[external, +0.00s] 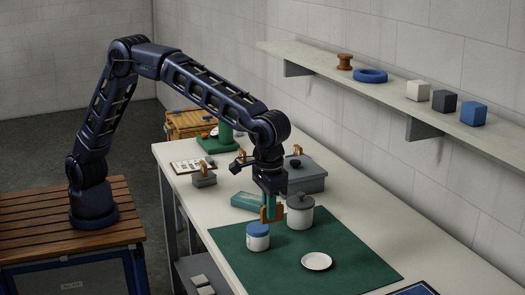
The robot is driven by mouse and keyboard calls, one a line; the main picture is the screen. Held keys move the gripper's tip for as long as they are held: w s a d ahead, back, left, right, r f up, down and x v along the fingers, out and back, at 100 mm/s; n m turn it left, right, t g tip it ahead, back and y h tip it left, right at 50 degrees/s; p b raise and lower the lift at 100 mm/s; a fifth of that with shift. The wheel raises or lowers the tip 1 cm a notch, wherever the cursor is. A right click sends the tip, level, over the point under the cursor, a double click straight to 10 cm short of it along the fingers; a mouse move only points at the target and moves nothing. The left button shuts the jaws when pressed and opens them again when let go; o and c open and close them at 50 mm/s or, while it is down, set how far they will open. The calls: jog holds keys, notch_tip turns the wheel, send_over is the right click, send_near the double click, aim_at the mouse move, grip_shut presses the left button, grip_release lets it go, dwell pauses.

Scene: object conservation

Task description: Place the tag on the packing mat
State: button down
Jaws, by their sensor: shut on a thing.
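The green packing mat (356,262) lies flat on the pale table. My gripper (271,214) points down above the mat's back left part, beside a grey-lidded pot and behind a blue-lidded jar. It is shut on a small upright teal piece (270,203), which seems to be the tag. Orange-brown pieces show on both sides of it at the jaw ends. The piece is small and partly covered, so its shape is unclear. I cannot tell whether its lower end touches the mat.
The blue-lidded jar (258,238), grey-lidded pot (300,213) and white dish (317,261) stand on the mat. A teal block (245,201) and grey box (306,178) are behind. The mat's right part is clear. A wall shelf (390,85) runs along the right.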

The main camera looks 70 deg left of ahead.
notch_tip(320, 180, down, 20)
dwell(0.6)
jog(key=shift+f, duration=0.1)
jog(key=c, duration=1.5)
grip_release()
jog(key=shift+o, duration=0.2)
